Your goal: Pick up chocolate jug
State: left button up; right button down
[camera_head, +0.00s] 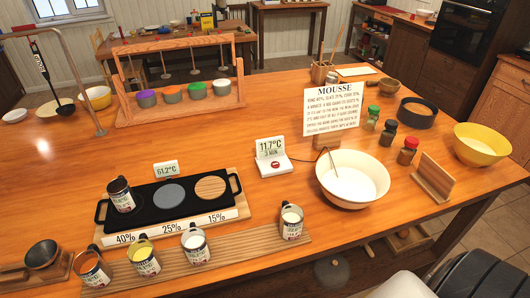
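No jug's label is clear enough to read as chocolate. A metal jug with dark contents (121,197) stands upright at the left end of the black tray (147,221), over the 40% mark. A second jug with brown-orange contents (93,270) stands at the left end of the front wooden board (240,246). A jug with yellow contents (145,259) and two with white contents (195,245) (291,223) stand along the same board. Neither of my grippers shows in this view.
A wooden rack (180,88) with several coloured cups stands behind. A mousse recipe card (333,108), spice jars and a yellow bowl (482,145) are on the right. The table's left middle is clear.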

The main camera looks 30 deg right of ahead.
aim_at(118, 190)
jog(key=j+z, duration=0.35)
jog(key=k+j+z, duration=0.3)
jog(key=j, duration=0.25)
jog(key=j+z, duration=0.35)
jog(key=k+j, duration=0.05)
jog(key=j, duration=0.05)
